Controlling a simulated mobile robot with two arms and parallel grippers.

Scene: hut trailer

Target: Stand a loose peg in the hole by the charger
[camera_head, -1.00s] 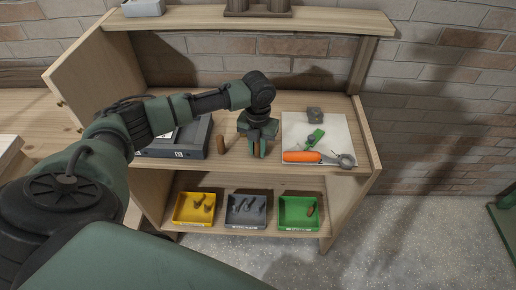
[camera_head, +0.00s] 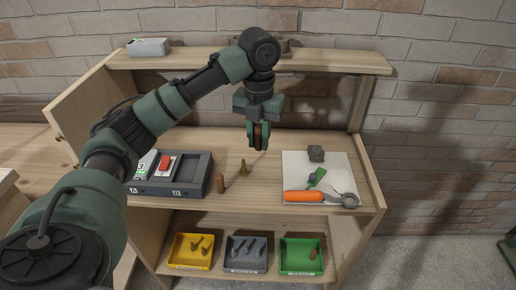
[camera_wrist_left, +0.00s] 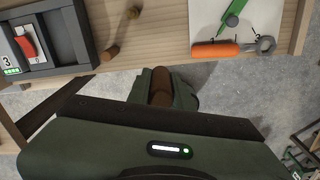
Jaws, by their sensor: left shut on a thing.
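My left gripper (camera_head: 258,146) is shut on a brown peg (camera_head: 257,134), held above the worktop. This held peg (camera_wrist_left: 160,88) also shows between the fingers in the left wrist view. I cannot make out a hole. My right gripper is not in view.
Below are yellow (camera_head: 190,266), grey (camera_head: 244,268) and green (camera_head: 301,270) bins. An upper shelf (camera_head: 330,62) runs behind my arm.

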